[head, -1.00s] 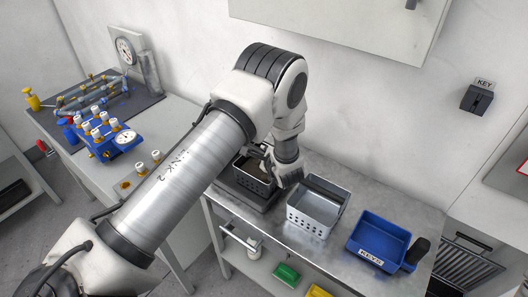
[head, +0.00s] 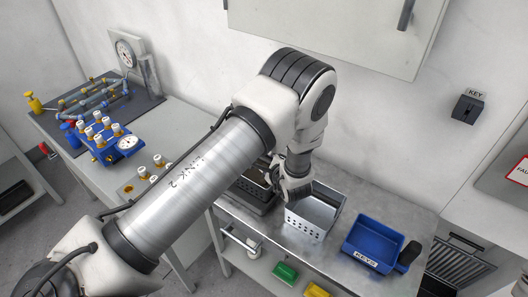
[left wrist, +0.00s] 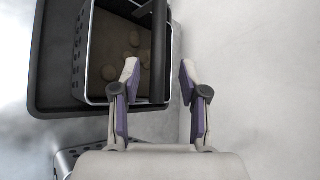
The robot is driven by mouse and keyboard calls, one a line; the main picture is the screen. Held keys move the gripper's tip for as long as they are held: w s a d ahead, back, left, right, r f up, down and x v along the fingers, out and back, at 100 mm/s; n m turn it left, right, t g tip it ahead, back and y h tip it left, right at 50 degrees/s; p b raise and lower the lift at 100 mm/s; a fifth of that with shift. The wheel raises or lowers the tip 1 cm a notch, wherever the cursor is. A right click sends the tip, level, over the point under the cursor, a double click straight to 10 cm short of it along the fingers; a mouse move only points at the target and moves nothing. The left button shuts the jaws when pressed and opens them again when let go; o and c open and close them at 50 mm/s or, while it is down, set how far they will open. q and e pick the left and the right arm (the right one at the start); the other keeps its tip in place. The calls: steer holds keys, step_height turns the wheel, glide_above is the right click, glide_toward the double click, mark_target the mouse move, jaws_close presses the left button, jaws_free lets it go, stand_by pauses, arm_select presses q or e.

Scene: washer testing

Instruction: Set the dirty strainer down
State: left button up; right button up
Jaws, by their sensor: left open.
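The dirty strainer (left wrist: 88,48) is a grey perforated basket with brown matter and several round lumps inside. It sits in a dark tray (left wrist: 38,85). In the head view the strainer (head: 257,186) is partly hidden behind my arm. In the head view the left gripper (head: 294,190) hangs between the strainer and a second, light grey basket (head: 308,222). I cannot tell whether it touches either.
A blue KEYS bin (head: 366,257) stands right of the light grey basket on the metal bench (head: 340,270). Green (head: 285,272) and yellow (head: 318,291) bins lie on the shelf below. A wall cabinet (head: 330,25) hangs above. A blue valve block (head: 115,150) is on the left table.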

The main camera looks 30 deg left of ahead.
arm_select(q)
steer(key=p+v, duration=0.2)
steer(key=v, duration=0.4)
steer(key=s+a+f+n+g+h, duration=0.1)
steer(key=s+f+n+g+h, duration=0.15)
steer(key=s+f+n, duration=0.4)
steer(key=s+f+n+g+h, duration=0.1)
steer(key=s+f+n+h, duration=0.2)
steer(key=s, duration=0.7)
steer(key=s+d+f+n+g+h, duration=0.1)
steer(key=s+d+n+g, duration=0.1)
steer(key=s, duration=0.5)
steer(key=s+d+n+g+h, duration=0.2)
steer(key=s+n, duration=0.2)
steer(key=s, duration=0.3)
steer(key=shift+f, duration=0.4)
arm_select(e)
step_height(320, 180, up, 3)
steer(key=shift+d+r, duration=0.1)
